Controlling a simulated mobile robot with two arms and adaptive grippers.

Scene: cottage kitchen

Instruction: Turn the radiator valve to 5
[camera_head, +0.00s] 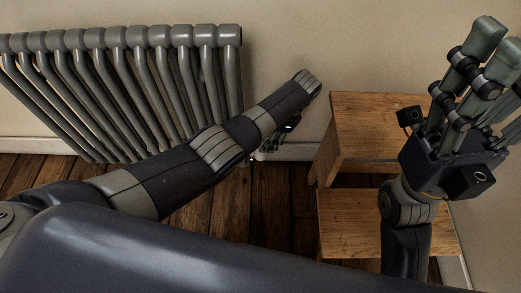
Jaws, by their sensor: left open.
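The dark grey column radiator (122,72) stands against the wall at the left. The radiator valve and its number marks cannot be made out. My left arm crosses in front of the radiator's lower right part. My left gripper (271,146) is small in the view, open, beyond the forearm. It is just right of the radiator's lower right end and partly hidden by my arm. Whether it touches anything there cannot be told. My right gripper (497,62) is large at the right edge, with its fingers extended upward and apart, partly cut off by the frame. I see nothing held in it.
A wooden step stool (375,103) with two levels stands right of the radiator, close to the wall, below and behind my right gripper. Bare dark plank floor (285,212) shows between radiator and stool. A white skirting board (300,151) runs along the wall's foot.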

